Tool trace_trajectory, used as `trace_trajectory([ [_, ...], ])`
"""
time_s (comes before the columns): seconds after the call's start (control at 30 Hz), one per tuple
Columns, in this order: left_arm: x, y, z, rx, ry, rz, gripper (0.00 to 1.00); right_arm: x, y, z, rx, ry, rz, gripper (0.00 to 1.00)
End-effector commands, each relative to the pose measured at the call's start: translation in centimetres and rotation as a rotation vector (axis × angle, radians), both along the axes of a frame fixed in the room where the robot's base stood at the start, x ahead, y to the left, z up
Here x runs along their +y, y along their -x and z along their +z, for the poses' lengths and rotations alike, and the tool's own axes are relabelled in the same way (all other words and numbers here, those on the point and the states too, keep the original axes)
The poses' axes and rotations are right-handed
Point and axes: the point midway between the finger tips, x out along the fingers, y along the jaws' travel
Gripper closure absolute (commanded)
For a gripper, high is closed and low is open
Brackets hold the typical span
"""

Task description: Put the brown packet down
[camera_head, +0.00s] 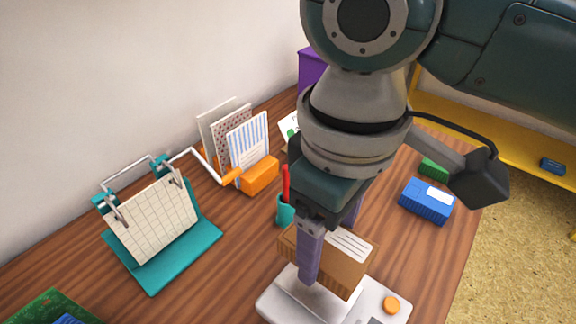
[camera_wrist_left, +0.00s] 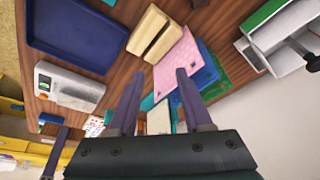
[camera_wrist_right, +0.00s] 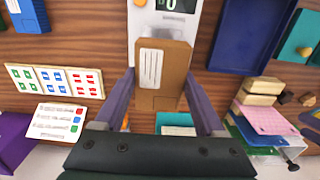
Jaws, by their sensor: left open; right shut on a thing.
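The brown packet (camera_head: 345,258) with a white label is between the fingers of my right gripper (camera_head: 331,250), which is shut on it. In the right wrist view the packet (camera_wrist_right: 163,75) shows label-side up, with a finger on each side. The scale (camera_wrist_right: 148,22) also shows behind the packet in the right wrist view, with a dark display. My left gripper (camera_wrist_left: 160,100) is open and empty, and not visible in the head view.
A blue packet (camera_head: 427,202) and a green one (camera_head: 434,168) lie right of my right arm. A teal cup (camera_head: 285,212) with a red pen, an orange-based card holder (camera_head: 260,175) and a teal calendar stand (camera_head: 165,255) are to the left. A blue tray (camera_wrist_left: 80,30) shows in the left wrist view.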

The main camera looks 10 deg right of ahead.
Motion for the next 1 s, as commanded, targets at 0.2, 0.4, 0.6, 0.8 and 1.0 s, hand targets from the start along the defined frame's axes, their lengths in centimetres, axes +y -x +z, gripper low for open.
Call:
trace_trajectory([
  [0.2, 0.0, 0.0, -0.9, 0.0, -0.001, 0.0, 0.5, 0.1, 0.0, -3.0, -0.002, -0.001, 0.001, 0.96],
  [0.4, 0.1, 0.0, -1.9, -0.001, -0.005, -0.002, 0.5, 0.0, 0.0, -6.0, 0.0, 0.0, -0.001, 0.96],
  [0.6, 0.3, 0.0, -2.2, -0.002, -0.01, -0.005, 0.5, 0.0, -0.1, -7.3, -0.003, -0.001, 0.0, 0.96],
  [0.8, 0.4, 0.0, -2.1, -0.002, -0.012, -0.006, 0.5, 0.0, -0.1, -7.2, -0.003, -0.001, 0.0, 0.96],
  [1.0, 0.4, 0.0, -2.2, -0.002, -0.012, -0.006, 0.5, 0.0, 0.0, -7.5, -0.002, -0.001, 0.0, 0.19],
])
